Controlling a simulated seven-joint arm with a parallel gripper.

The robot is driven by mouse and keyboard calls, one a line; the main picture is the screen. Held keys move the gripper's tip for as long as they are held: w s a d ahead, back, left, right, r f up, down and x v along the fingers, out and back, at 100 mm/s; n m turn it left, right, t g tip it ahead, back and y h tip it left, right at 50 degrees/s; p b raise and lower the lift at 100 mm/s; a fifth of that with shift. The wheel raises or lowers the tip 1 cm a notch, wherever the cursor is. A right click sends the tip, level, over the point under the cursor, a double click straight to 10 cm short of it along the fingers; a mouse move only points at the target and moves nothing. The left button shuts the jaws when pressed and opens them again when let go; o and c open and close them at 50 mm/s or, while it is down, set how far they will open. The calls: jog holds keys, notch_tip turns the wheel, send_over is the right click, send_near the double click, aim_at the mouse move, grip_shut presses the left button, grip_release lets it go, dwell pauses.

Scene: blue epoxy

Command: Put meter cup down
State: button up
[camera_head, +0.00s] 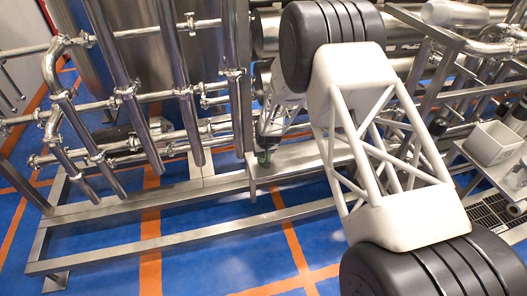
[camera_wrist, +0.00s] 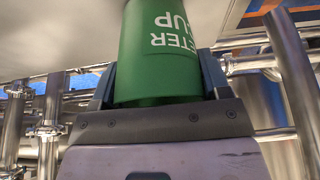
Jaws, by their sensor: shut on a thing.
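The meter cup (camera_wrist: 160,55) is green with white lettering that reads upside down in the wrist view. It fills the space between the two fingers of my gripper (camera_wrist: 157,82), which is shut on its sides. In the head view only a small green part of the cup (camera_head: 264,157) shows, below my gripper (camera_head: 266,143) and in front of the flat steel beam (camera_head: 215,184). I cannot tell whether the cup touches the beam. The cup's far end is cut off at the top of the wrist view.
Upright steel pipes (camera_head: 178,82) and valves crowd the left of the head view. A lower steel rail (camera_head: 130,248) runs in front of the beam. A pale open bin (camera_head: 493,143) stands at the right. The blue floor (camera_head: 215,268) with orange stripes is clear in front.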

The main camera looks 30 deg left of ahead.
jog(key=shift+f, duration=0.15)
jog(key=o, duration=0.9)
jog(key=v, duration=1.2)
dwell(0.7)
